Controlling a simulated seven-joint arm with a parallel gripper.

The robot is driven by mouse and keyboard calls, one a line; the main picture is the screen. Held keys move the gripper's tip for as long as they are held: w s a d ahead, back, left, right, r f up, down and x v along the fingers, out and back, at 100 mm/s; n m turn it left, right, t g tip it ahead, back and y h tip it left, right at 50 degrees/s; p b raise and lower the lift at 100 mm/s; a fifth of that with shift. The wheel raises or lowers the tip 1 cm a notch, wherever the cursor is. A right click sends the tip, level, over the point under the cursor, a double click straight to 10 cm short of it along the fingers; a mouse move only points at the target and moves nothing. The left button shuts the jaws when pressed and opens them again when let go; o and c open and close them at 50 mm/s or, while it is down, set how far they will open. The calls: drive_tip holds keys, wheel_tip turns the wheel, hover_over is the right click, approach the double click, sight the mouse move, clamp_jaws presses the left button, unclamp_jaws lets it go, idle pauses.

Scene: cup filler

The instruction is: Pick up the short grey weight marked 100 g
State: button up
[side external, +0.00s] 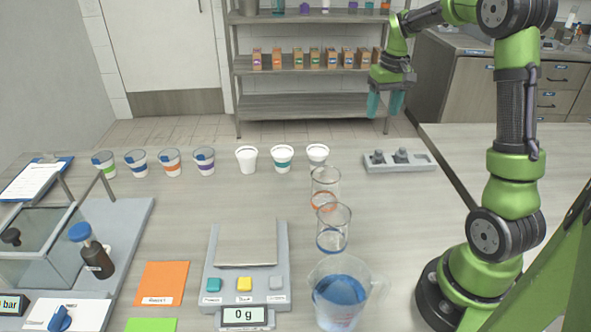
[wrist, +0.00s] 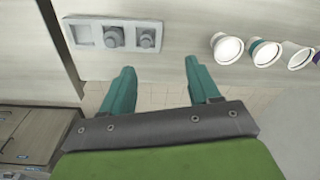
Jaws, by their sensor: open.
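A light grey weight holder (side external: 372,168) lies on the table at the back right, and it also shows at the top left of the wrist view (wrist: 71,35). Two grey knobbed weights stand in it. The smaller, shorter weight (side external: 378,157) is at the holder's left end in the side view and on the right in the wrist view (wrist: 147,40). The larger weight (side external: 401,156) is in the middle, also seen in the wrist view (wrist: 115,38). I cannot read their markings. My gripper (side external: 385,114) is open and empty, fingers (wrist: 158,70) pointing down, above and behind the holder.
A row of cups (side external: 247,159) stands left of the holder. Two glass beakers (side external: 333,228) and a jug of blue liquid (side external: 341,292) stand nearer the front. A scale (side external: 247,243) reads 0 g. The table in front of the holder is clear.

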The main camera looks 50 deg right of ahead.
sight(379, 151)
drive_tip(key=d+n, duration=0.2)
drive_tip(key=d, duration=0.2)
drive_tip(key=shift+g, duration=0.4)
drive_tip(key=f, duration=1.6)
drive_tip(key=shift+w+a, duration=0.2)
drive_tip(key=shift+w, duration=0.15)
drive_tip(key=shift+r, duration=0.1)
clamp_jaws()
